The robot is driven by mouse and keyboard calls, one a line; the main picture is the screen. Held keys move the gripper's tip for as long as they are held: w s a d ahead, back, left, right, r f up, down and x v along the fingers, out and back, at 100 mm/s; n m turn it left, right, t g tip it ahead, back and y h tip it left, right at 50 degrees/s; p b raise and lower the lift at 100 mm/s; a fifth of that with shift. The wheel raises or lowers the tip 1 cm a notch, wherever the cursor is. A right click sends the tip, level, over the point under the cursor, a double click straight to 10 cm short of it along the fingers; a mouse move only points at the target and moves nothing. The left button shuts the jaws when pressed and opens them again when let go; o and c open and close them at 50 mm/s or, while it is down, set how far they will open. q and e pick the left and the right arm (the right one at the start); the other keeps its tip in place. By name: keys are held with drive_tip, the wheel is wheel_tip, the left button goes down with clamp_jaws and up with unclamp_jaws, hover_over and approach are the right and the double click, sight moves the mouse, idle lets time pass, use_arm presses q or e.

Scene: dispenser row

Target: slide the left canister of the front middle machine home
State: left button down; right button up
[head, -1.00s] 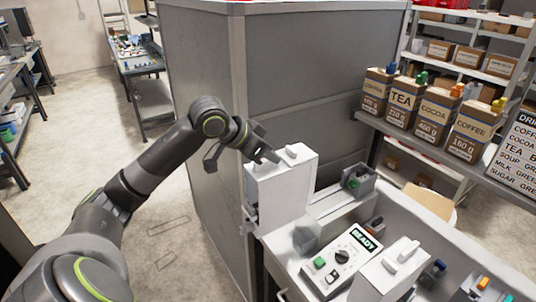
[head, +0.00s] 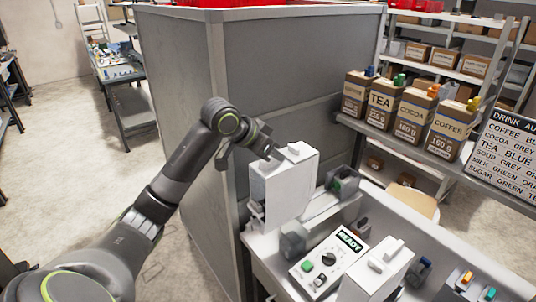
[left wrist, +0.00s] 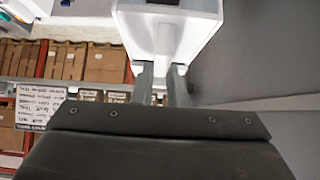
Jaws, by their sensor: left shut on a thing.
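The left canister (head: 284,190) is a white box with a pale lid block, at the left end of the front middle machine. My left gripper (head: 268,153) is at its upper left side, shut on its handle. In the left wrist view the fingers (left wrist: 162,80) pinch a narrow white bar below the canister's white body (left wrist: 190,25). The canister stands high above the panel and looks roughly upright. Its underside and seat are mostly hidden. My right gripper is out of view.
Another white canister (head: 375,272) stands right of the panel. A large grey cabinet (head: 270,80) rises close behind my left arm. Labelled boxes (head: 408,114) line a shelf at the right, beside a drink sign (head: 505,150). Open floor lies to the left.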

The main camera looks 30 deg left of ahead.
sight(302, 149)
use_arm(q)
drive_tip(key=shift+w+r, duration=0.1)
drive_tip(key=shift+w, duration=0.05)
drive_tip(key=shift+w+d+f, duration=0.1)
drive_tip(key=shift+w+d, duration=0.45)
drive_tip(key=shift+w, duration=0.7)
drive_tip(key=shift+w+d+f, duration=0.1)
drive_tip(key=shift+w+d, duration=0.45)
drive_tip(key=shift+w, duration=0.65)
drive_tip(key=shift+w+d, duration=0.55)
drive_tip(key=shift+w, duration=0.7)
drive_tip(key=shift+f, duration=0.1)
drive_tip(key=shift+x, duration=1.05)
drive_tip(key=shift+s+a+f, duration=0.1)
drive_tip(key=shift+f, duration=0.4)
drive_tip(key=c, duration=1.4)
unclamp_jaws()
drive_tip(key=shift+o, duration=0.2)
drive_tip(key=shift+f, duration=0.1)
